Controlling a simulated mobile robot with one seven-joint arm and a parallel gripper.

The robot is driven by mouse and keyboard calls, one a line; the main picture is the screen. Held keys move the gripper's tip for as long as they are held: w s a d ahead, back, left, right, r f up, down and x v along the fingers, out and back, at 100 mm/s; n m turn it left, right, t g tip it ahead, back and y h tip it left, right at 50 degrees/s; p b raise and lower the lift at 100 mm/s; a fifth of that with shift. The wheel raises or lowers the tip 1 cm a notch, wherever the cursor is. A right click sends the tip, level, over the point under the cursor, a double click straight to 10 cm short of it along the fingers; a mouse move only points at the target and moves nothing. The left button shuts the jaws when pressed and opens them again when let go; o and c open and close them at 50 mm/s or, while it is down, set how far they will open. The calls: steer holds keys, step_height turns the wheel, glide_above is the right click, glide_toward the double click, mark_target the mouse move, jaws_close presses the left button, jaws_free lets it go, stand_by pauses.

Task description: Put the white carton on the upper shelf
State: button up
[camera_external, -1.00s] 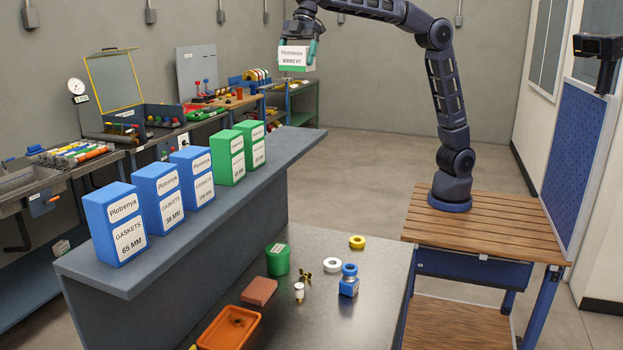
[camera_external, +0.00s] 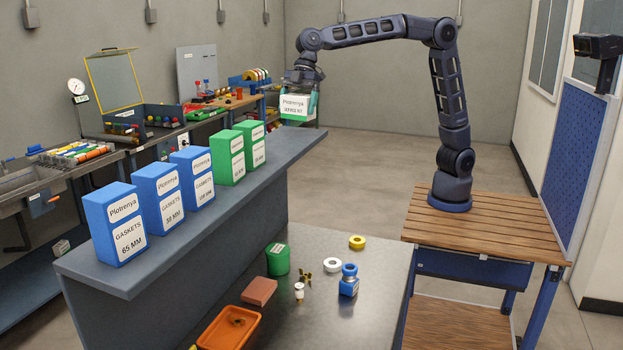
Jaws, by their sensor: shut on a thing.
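The white carton (camera_external: 294,106) has a green lower edge and a printed label. My gripper (camera_external: 298,96) is shut on it, with a teal finger showing at its right side.
On the shelf stand blue gasket boxes (camera_external: 157,198) and two green boxes (camera_external: 228,157). The lower bench holds a green canister (camera_external: 278,260), a blue-capped jar (camera_external: 348,281), rings, a brown block (camera_external: 260,291) and an orange tray (camera_external: 204,343).

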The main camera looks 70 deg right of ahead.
mark_target(297, 116)
steer(key=shift+f, duration=2.3)
steer(key=shift+f, duration=0.1)
steer(key=o, duration=0.9)
steer(key=v, duration=1.2)
steer(key=s+d+f+m+t+h, duration=0.1)
steer(key=s+d+m, duration=0.3)
steer(key=d, duration=0.9)
steer(key=s+d+f+m+t+h, duration=0.1)
steer(key=s+d+m, duration=0.2)
steer(key=d, duration=1.1)
steer(key=s+d+f+m+t+h, duration=0.1)
steer(key=s+d+f+m, duration=0.3)
steer(key=s+d+f, duration=0.3)
steer(key=s+d+f+m+h, duration=0.1)
steer(key=s+d+f+m, duration=0.3)
steer(key=s+d+f, duration=0.4)
steer(key=s+d, duration=0.4)
steer(key=s, duration=0.1)
steer(key=shift+s+f+m+t+h, duration=0.2)
steer(key=shift+f+m+t+h, duration=0.1)
steer(key=shift+m+t, duration=0.1)
